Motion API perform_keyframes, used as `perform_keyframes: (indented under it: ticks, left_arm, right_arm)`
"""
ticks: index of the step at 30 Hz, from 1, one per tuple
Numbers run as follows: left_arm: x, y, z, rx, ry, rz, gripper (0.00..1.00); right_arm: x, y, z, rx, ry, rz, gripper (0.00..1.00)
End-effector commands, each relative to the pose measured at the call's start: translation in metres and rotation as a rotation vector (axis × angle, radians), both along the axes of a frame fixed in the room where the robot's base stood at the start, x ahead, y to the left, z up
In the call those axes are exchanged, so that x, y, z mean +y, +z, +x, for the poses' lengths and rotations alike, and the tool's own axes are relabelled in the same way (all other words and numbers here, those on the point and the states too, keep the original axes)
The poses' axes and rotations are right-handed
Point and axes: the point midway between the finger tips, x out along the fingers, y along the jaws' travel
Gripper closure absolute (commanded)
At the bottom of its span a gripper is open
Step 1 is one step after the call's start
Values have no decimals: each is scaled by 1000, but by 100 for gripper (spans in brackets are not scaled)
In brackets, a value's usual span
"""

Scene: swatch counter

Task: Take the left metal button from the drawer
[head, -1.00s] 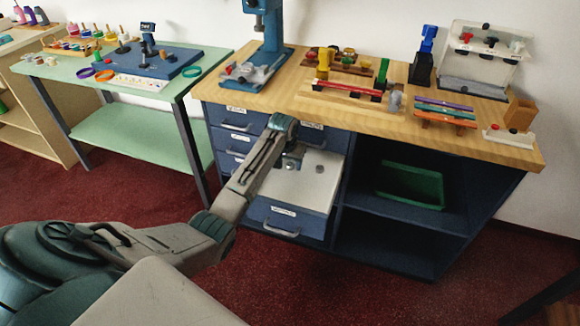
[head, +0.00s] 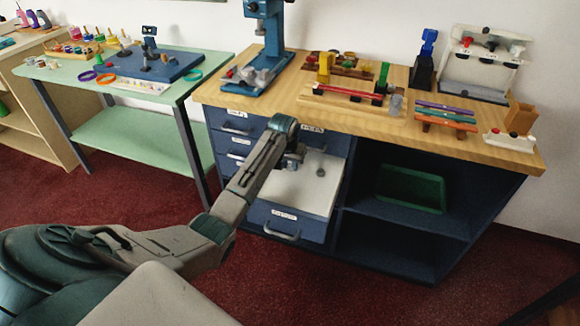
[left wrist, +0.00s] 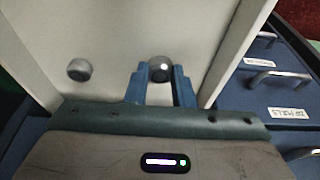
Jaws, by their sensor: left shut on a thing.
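The open drawer (head: 300,203) has a pale inside and a blue front. My left gripper (head: 293,163) is over the left part of the drawer, pointing down. In the left wrist view its blue fingers (left wrist: 160,85) are shut on a round metal button (left wrist: 160,66), the left one of the pair. The fingers hide part of this button, and I cannot tell its height above the drawer floor. The other metal button (head: 320,172) lies on the drawer floor to the right; it also shows in the left wrist view (left wrist: 79,69). My right gripper is not in view.
Closed drawers (head: 228,143) sit left of and above the open one. The wooden counter top (head: 290,97) carries a blue press (head: 265,50) and several racks. A green bin (head: 411,188) stands on the shelf to the right. A green table (head: 130,75) is at the left.

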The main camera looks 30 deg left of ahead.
Motion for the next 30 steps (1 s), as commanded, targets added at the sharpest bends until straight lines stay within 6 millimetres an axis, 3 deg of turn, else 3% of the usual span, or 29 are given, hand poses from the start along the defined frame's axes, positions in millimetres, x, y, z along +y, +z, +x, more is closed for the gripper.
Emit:
perform_keyframes:
  ticks: [5,18,24,30]
  left_arm:
    - [0,30,1,-5,0,1,99]
    - [0,133,1,-4,0,0,99]
    - [0,161,1,-1,1,0,99]
    - [0,171,0,-1,1,0,99]
  right_arm:
    - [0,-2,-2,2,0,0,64]
    - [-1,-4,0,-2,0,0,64]
    - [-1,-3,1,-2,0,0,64]
    - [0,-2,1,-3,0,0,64]
